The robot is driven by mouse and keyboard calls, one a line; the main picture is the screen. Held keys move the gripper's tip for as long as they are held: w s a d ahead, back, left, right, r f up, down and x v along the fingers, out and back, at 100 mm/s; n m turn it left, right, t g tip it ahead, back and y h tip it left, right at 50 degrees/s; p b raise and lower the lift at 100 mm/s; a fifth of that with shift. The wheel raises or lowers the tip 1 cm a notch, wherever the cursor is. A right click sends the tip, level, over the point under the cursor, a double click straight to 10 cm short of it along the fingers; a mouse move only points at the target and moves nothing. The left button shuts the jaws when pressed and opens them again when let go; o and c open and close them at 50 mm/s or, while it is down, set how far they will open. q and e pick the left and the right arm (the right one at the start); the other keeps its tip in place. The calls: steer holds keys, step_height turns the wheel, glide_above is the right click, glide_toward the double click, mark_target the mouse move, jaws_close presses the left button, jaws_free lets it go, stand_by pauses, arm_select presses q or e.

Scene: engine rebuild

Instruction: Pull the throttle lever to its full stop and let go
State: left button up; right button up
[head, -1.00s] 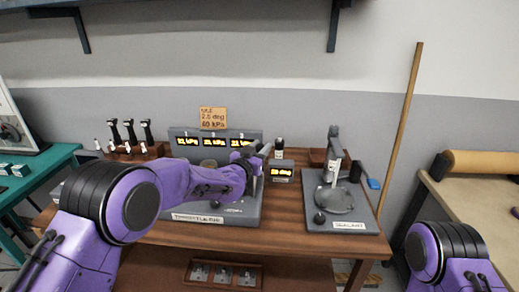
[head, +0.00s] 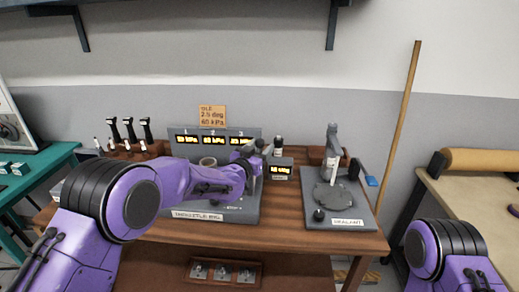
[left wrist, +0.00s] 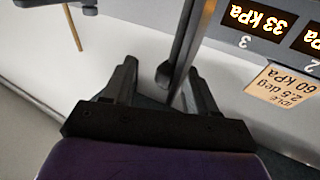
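The throttle rig (head: 212,216) stands on the wooden table, its grey base partly hidden by my left arm. My left gripper (head: 258,148) is at the rig's right side. In the left wrist view its two fingers (left wrist: 162,92) stand apart. A grey lever-like bar (left wrist: 187,40) with a rounded end comes down between the fingers, nearer the right one; I cannot tell whether it touches. The rig's display panel (head: 213,130) has three lit readouts; number 3 reads 33 kPa in the left wrist view. My right gripper is out of view.
A small lit display (head: 280,170) stands right of the rig. The sealant stand (head: 335,212) is farther right. An orange idle sign (head: 212,113) reads 2.5 deg, 60 kPa. Several black-handled tools (head: 130,130) stand at the left, and a tray (head: 224,273) sits below.

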arm_select(q)
steer(key=v, duration=1.2)
steer(key=shift+f, duration=0.3)
stand_by(0.4)
steer(key=shift+s+f+b, duration=0.1)
steer(key=shift+s+b, duration=0.1)
steer(key=shift+b, duration=0.2)
steer(key=b+v, duration=0.3)
steer(key=v, duration=0.7)
steer(key=shift+b, duration=0.35)
steer(key=shift+s, duration=0.15)
